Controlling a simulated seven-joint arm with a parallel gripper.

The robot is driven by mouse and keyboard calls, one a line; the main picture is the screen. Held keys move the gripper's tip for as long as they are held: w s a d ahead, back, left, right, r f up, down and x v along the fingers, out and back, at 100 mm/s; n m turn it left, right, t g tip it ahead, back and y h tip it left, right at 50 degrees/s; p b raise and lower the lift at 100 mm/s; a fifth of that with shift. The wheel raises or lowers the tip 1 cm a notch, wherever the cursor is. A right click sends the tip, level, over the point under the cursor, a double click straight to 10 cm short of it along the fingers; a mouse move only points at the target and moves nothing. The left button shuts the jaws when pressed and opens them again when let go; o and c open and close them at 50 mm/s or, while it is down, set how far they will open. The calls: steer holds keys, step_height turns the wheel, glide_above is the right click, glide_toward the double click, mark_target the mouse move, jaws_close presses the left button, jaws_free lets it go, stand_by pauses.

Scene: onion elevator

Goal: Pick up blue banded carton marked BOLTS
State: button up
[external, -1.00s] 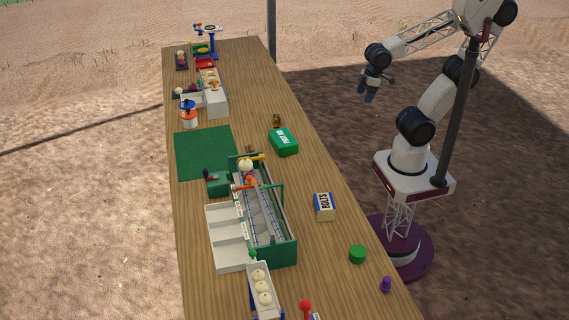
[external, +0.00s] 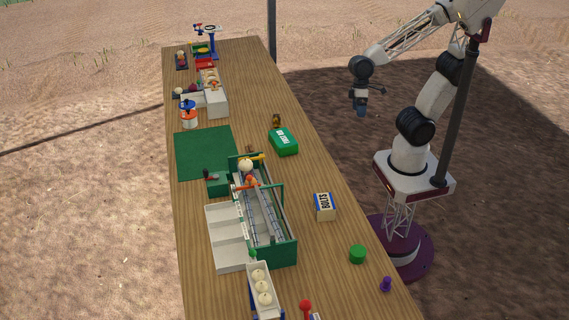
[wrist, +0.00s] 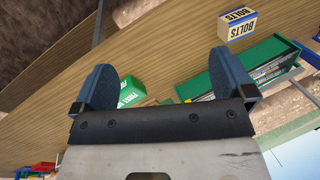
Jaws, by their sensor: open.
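The blue banded carton marked BOLTS (external: 324,207) stands on the right part of the wooden table, right of the green-framed machine, in the external view. In the wrist view the carton (wrist: 237,24) is at the upper right, beyond my fingers and apart from them. My gripper (external: 361,108) hangs in the air right of the table, well away from the carton. In the wrist view my gripper (wrist: 165,85) shows two blue-grey fingers spread apart with nothing held between them.
A green first aid box (external: 284,141) sits up the table from the carton. The green-framed machine (external: 286,252) with white trays stands left of it. Bare wood surrounds the carton.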

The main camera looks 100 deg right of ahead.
steer(key=w+a+f+m+g+y, duration=0.2)
steer(key=w+a+f+m+y, duration=0.55)
steer(key=w+a+f, duration=0.4)
steer(key=m+t+y, duration=0.3)
steer(key=m, duration=0.6)
glide_toward(324, 201)
steer(key=shift+a+f, duration=0.2)
steer(key=shift+a, duration=0.55)
steer(key=shift+a, duration=0.1)
steer(key=shift+x, duration=1.2)
steer(key=shift+f, duration=0.1)
steer(key=shift+h, duration=0.25)
steer(key=shift+x, duration=2.55)
steer(key=shift+c, duration=0.2)
